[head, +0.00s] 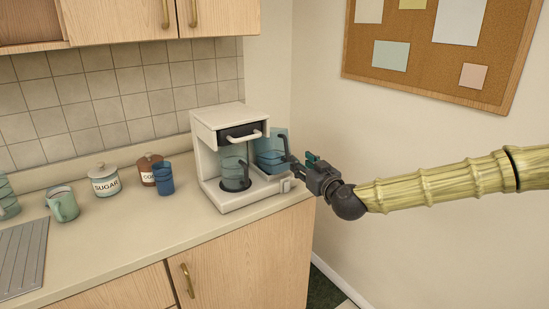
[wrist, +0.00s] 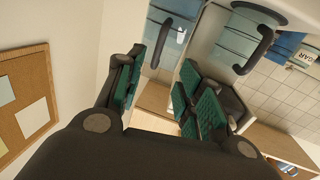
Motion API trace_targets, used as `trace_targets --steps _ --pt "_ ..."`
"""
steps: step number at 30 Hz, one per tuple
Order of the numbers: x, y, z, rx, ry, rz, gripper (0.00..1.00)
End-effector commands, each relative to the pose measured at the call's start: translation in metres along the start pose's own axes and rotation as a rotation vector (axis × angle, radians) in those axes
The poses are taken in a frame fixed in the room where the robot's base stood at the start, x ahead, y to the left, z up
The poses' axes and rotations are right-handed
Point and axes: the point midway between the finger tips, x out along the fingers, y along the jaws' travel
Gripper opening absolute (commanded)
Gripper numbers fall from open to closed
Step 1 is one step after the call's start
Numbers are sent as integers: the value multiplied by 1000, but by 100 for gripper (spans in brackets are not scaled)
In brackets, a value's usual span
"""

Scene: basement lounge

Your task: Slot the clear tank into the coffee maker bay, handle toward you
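The coffee maker (head: 213,140) is a cream box on the counter, with a jug (head: 231,172) with a dark handle standing in its front opening. The clear bluish tank (head: 268,146) is at the machine's right side, its dark handle facing my gripper. I cannot tell whether it is seated in a bay. My gripper (head: 312,162) is just right of the tank. In the wrist view, its green-padded fingers (wrist: 158,82) are apart and empty. The tank (wrist: 178,32) and its handle lie just beyond the fingertips. The jug's handle (wrist: 258,45) shows to the right.
A blue cup (head: 164,179), a coffee canister (head: 147,168), a sugar jar (head: 104,180) and a green mug (head: 62,204) stand to the left on the counter (head: 150,232). Cupboards (head: 150,18) hang above. A wall with a corkboard (head: 430,50) is on the right.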

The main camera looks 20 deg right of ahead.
Motion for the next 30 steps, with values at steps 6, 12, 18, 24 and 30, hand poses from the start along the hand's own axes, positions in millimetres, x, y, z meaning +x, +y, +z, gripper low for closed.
trace_targets --steps 6,12,18,24,30 --pt "11 10 -12 -10 24 15 37" --pt "37 9 -12 -11 23 13 37" --pt "54 8 -12 -9 23 13 37" --pt "61 7 -11 -9 22 13 37" --pt "76 6 -10 -8 22 14 37"
